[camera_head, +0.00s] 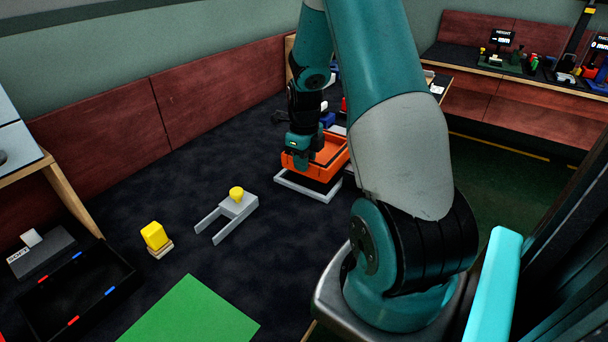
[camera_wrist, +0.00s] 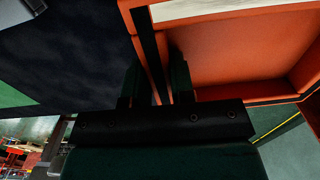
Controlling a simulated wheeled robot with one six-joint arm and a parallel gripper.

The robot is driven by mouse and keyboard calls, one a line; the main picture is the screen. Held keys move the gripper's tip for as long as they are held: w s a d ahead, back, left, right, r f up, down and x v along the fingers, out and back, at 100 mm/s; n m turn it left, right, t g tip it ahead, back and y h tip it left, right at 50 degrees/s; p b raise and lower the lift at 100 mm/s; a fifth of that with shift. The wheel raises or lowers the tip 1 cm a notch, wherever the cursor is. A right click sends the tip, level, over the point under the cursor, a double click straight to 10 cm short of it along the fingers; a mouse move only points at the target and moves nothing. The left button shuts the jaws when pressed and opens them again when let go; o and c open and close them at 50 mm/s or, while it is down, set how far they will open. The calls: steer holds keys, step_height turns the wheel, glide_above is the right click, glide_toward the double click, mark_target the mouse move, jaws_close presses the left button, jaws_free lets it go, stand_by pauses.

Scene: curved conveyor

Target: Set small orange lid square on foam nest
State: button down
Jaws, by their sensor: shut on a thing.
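The orange lid (camera_head: 334,160) looks like a shallow open tray with raised walls, at the middle of the head view. My gripper (camera_head: 299,163) is shut on its left wall. In the wrist view the two dark fingers (camera_wrist: 157,82) stand on either side of a wall of the orange lid (camera_wrist: 235,55). A light grey frame (camera_head: 305,193) lies under and around the lid on the dark table. I cannot tell whether the lid touches the frame or hangs just above it. I cannot identify the foam nest for certain; the lid and arm hide the middle of the frame.
A grey forked piece with a yellow knob (camera_head: 236,195) and a yellow block (camera_head: 154,236) stand to the left. A black bin (camera_head: 75,290) and a green mat (camera_head: 190,312) lie nearer. Blue and other items crowd behind my gripper. Dark table between these is clear.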

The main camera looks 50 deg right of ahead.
steer(key=shift+f, duration=2.15)
steer(key=shift+f, duration=0.15)
steer(key=c, duration=1)
jaws_free()
steer(key=shift+o, duration=0.2)
